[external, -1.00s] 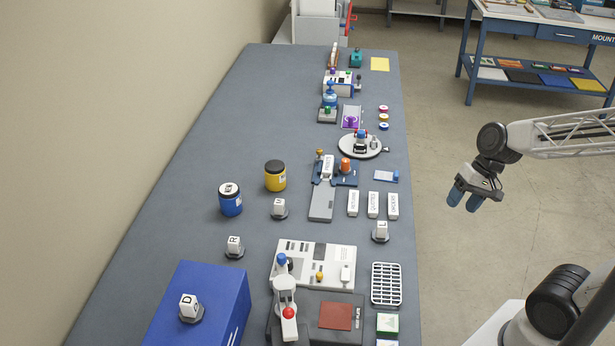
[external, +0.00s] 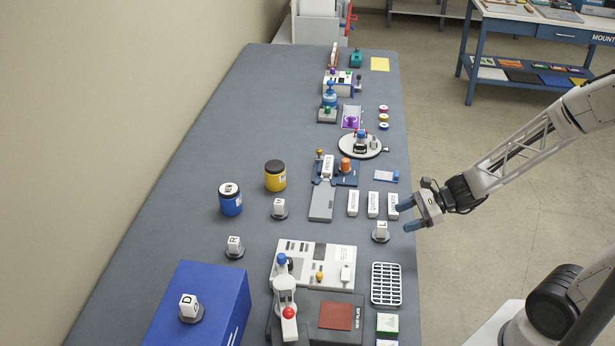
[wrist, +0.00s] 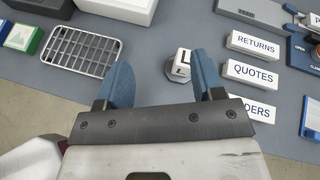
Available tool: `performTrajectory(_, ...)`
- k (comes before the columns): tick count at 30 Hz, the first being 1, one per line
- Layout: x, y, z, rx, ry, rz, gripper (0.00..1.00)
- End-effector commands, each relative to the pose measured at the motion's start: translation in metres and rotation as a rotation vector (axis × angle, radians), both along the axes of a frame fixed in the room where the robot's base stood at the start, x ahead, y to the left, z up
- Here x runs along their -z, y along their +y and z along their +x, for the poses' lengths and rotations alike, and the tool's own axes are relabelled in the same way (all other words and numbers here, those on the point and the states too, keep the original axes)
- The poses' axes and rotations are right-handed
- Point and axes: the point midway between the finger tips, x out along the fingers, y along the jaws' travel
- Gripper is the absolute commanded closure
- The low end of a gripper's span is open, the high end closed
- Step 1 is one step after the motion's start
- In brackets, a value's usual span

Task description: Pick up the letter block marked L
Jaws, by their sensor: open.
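The white letter block marked L (external: 381,227) sits on a dark round base near the right edge of the grey table. In the wrist view the block (wrist: 183,62) shows beyond the fingertips, nearer the right finger, with a dark letter on its side. My gripper (external: 408,215) is open and empty, with blue fingers, just to the right of the block at the table edge. In the wrist view its fingers (wrist: 160,75) are spread apart and not closed around the block.
White label blocks (external: 373,204) stand just behind the L block; one is partly behind a finger in the wrist view. A white wire rack (external: 386,284) lies in front of it. Other letter blocks, R (external: 234,243), D (external: 188,303) and one more (external: 279,206), stand to the left.

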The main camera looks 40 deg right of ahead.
Motion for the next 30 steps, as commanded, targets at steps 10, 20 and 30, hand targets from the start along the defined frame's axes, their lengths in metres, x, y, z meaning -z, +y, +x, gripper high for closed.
performTrajectory(10,0.043,-0.016,0.025,0.274,0.135,0.162,0.38)
performTrajectory(20,0.047,-0.018,0.028,0.303,0.146,0.178,0.38)
performTrajectory(30,0.050,-0.012,0.033,0.301,0.147,0.178,0.38)
